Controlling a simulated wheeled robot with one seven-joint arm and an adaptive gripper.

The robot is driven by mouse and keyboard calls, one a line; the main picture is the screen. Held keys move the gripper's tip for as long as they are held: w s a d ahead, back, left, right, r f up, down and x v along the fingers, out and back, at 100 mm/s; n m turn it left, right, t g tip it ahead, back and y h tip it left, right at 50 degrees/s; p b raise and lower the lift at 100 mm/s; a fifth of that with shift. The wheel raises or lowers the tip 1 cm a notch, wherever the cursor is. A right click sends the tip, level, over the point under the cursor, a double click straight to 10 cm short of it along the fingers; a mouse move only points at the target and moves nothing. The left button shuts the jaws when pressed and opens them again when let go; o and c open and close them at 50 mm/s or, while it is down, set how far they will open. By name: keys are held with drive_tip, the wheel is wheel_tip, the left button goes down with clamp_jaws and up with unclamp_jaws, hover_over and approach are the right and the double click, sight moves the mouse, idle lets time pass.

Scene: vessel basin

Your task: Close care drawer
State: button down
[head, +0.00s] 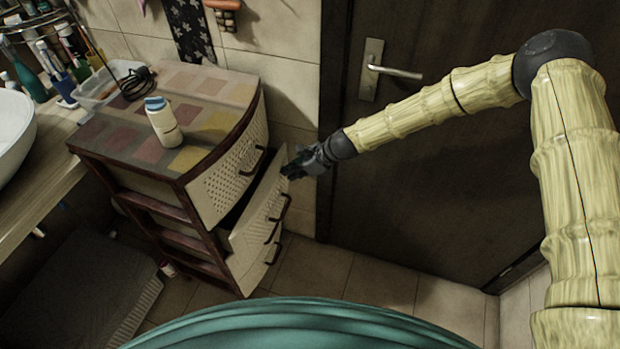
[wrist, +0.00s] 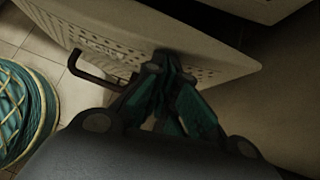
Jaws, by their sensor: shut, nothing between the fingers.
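The care drawer (head: 258,212) is a pale perforated drawer front with a dark handle, below the top drawer of a small cabinet. It stands pulled out a little, with a dark gap above its top edge. My gripper (head: 290,170) is shut and empty beside the far right end of this front. In the wrist view the closed fingertips (wrist: 168,62) overlap the perforated front (wrist: 120,45), to the right of its handle (wrist: 88,72). I cannot tell whether they touch it.
The top drawer (head: 222,185) looks shut. A white bottle (head: 163,122) and a clear tray (head: 112,84) with a dark cable stand on the cabinet top (head: 205,88). A dark door (head: 440,170) is behind my arm. The tiled floor (head: 365,285) to the right is clear.

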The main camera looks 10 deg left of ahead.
sight(273, 165)
drive_tip(key=a, duration=0.3)
drive_tip(key=w+a, duration=0.1)
drive_tip(key=a, duration=0.2)
drive_tip(key=shift+w+a+b, duration=0.1)
drive_tip(key=shift+a+b, duration=0.1)
drive_tip(key=shift+b, duration=0.1)
drive_tip(key=shift+a+r, duration=0.2)
drive_tip(key=shift+a, duration=0.05)
